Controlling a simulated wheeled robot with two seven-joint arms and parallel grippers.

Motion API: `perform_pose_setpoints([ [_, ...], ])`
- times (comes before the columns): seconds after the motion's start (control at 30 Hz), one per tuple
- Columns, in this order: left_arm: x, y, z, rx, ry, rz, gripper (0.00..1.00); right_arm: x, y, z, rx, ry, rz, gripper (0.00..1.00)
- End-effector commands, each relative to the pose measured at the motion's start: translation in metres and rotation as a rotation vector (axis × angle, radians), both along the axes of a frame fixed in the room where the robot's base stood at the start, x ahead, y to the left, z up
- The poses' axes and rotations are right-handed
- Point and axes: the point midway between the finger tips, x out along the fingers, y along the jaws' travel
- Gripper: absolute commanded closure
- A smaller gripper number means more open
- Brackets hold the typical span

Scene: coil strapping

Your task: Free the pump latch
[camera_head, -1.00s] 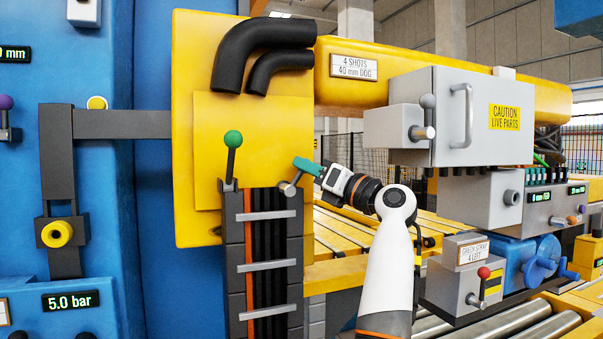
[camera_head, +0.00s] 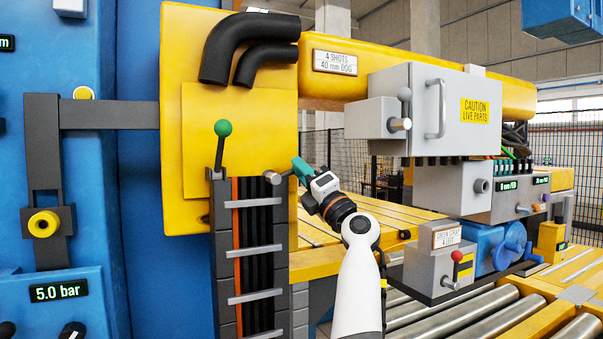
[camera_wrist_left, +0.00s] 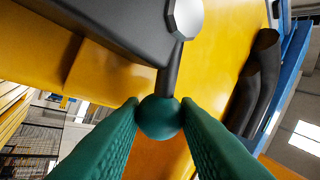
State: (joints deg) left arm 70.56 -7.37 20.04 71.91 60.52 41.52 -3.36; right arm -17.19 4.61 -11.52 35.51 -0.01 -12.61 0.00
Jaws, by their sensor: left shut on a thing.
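My left gripper (camera_head: 300,170) is shut on a green ball knob (camera_wrist_left: 160,117) in the left wrist view, one finger on each side of it. The knob sits on a short dark rod running to a grey metal pivot (camera_wrist_left: 185,18). In the head view this pivot (camera_head: 271,177) is at the top right of the hose channel, and the lever points right, close to level. A second lever with a green ball (camera_head: 222,128) stands upright at the channel's left side. No label shows which part is the pump latch. My right gripper is not in view.
A yellow housing (camera_head: 215,100) with black hoses (camera_head: 240,45) rises behind the levers. A grey cabinet (camera_head: 410,100) hangs at right. A grey box with a red-knobbed lever (camera_head: 457,256) is lower right, above rollers (camera_head: 450,310).

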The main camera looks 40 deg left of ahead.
Motion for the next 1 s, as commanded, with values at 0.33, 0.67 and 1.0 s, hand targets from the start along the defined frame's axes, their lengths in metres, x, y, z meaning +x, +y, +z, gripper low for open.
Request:
perform_pose_setpoints([
  [0.33, 0.0014, -0.0008, -0.0022, 0.006, 0.014, 0.0, 1.0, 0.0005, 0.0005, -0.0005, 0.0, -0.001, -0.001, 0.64],
  [0.67, 0.0011, -0.0005, -0.0021, 0.005, 0.013, -0.001, 0.5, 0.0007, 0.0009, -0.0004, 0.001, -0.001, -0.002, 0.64],
  [1.0, -0.001, -0.0093, -0.01, 0.005, 0.011, -0.002, 0.5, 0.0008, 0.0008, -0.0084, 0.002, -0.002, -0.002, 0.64],
])
